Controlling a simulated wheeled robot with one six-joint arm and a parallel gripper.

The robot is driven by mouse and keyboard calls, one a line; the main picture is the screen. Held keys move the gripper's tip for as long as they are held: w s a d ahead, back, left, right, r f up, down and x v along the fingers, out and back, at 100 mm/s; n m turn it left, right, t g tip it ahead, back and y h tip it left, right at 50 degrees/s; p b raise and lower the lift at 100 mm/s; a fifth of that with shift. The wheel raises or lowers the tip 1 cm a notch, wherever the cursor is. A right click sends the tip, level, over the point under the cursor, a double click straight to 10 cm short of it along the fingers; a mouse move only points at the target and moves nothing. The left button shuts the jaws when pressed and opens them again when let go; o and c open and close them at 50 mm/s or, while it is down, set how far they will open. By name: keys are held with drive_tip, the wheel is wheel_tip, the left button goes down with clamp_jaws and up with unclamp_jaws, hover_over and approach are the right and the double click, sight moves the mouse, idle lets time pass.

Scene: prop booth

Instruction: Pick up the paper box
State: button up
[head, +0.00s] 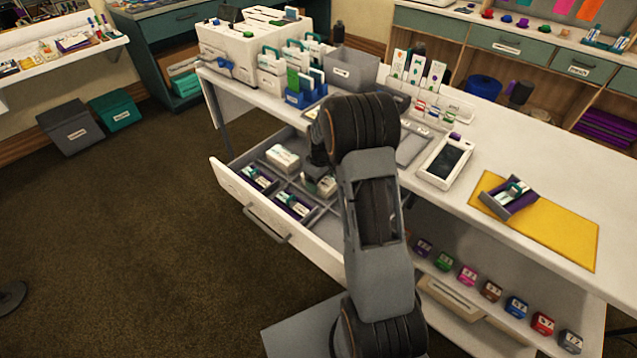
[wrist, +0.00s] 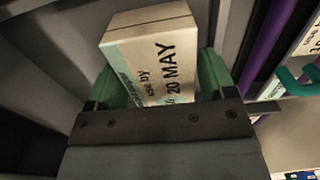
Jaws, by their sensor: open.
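A small pale cardboard box (wrist: 155,62) printed "20 MAY" fills the middle of the wrist view. It looks like the paper box. My gripper (wrist: 163,82) is open, with one green finger on each side of the box; I cannot tell whether they touch it. In the head view my gripper (head: 318,158) points down into the open drawer (head: 240,203). A pale box (head: 326,186) lies right by it, partly hidden, and seems to be the same one. Another white box (head: 283,157) lies in the compartment behind and to the left.
Grey dividers (wrist: 60,55) stand close around the box. Purple trays with cards (head: 293,205) fill the drawer's front compartments. The white counter (head: 440,205) above holds a tablet (head: 445,162) and a yellow mat (head: 560,232).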

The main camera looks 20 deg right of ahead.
drive_tip(key=shift+f, duration=0.3)
drive_tip(key=c, duration=0.4)
drive_tip(key=shift+r, duration=0.1)
wheel_tip(320, 180, up, 10)
drive_tip(key=shift+f+p, duration=0.1)
drive_tip(key=shift+p, duration=0.25)
idle(0.3)
